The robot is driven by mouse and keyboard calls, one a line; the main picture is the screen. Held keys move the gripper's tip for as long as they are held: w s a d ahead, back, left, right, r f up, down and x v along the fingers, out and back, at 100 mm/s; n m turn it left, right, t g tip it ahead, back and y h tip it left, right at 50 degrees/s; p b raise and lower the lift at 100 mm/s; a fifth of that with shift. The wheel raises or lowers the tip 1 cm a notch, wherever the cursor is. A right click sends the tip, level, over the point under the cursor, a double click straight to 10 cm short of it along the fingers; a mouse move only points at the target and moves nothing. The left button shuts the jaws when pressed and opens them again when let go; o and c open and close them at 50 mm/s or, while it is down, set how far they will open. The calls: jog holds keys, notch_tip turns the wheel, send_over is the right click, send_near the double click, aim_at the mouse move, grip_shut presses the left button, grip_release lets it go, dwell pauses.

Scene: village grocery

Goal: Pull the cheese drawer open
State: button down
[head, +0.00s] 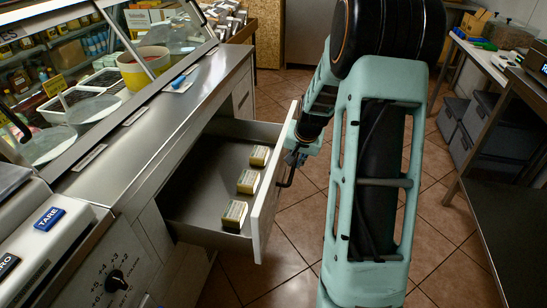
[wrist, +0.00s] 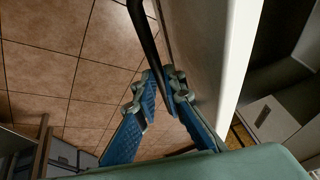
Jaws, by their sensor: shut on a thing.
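The cheese drawer (head: 262,215) is pulled well out from the counter, with its grey metal inside showing. Three small wrapped blocks (head: 248,181) lie in a row along its front side. Its pale front panel also shows in the wrist view (wrist: 208,50). A dark bar handle (head: 288,178) is on the outer face, and it also runs between my fingers in the wrist view (wrist: 146,35). My gripper (head: 293,158) is at the outer face of the drawer, shut on the handle. In the wrist view its blue fingers (wrist: 163,82) close around the bar.
The steel counter (head: 170,115) runs along the left, with a scale (head: 40,230) at the near left and a glass display case behind. The tiled floor (head: 300,265) in front of the drawer is clear. A dark table (head: 515,190) stands at the right, with grey bins behind it.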

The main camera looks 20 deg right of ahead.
jog(key=shift+s+d, duration=0.75)
jog(key=shift+d, duration=0.25)
jog(key=shift+s+d, duration=0.75)
jog(key=shift+d, duration=0.25)
jog(key=c, duration=2)
grip_release()
jog(key=shift+r, duration=0.1)
jog(key=v, duration=1.1)
jog(key=shift+s+r, duration=0.2)
jog(key=shift+r, duration=0.2)
